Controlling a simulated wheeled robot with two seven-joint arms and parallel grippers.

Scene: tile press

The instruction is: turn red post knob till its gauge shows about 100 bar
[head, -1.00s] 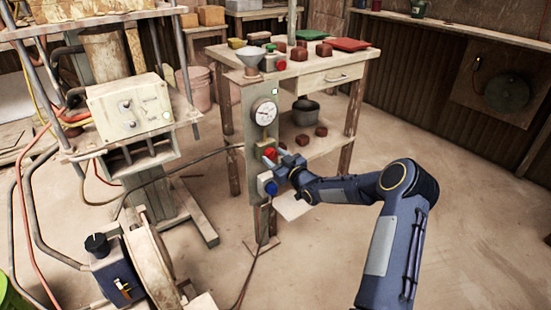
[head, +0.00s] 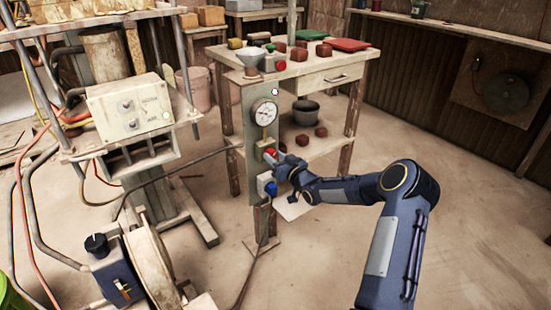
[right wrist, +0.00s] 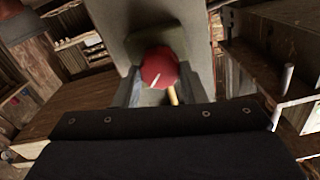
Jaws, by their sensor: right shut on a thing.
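The red post knob (head: 270,153) sits on the grey-green post (head: 257,186), below the round white gauge (head: 264,112). My right gripper (head: 278,160) is shut on the red knob. In the right wrist view the red knob (right wrist: 159,68), with a pale pointer line, is between the fingers of my right gripper (right wrist: 155,88). The gauge's needle is too small to read exactly. A blue knob (head: 268,187) is below the red one on the same post. My left gripper is not in view.
A wooden bench (head: 300,67) with a funnel (head: 252,61) and several reddish blocks stands behind the post. A cable hangs below the blue knob. A press frame with a control box (head: 130,108) is at the left. The floor at the right is clear.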

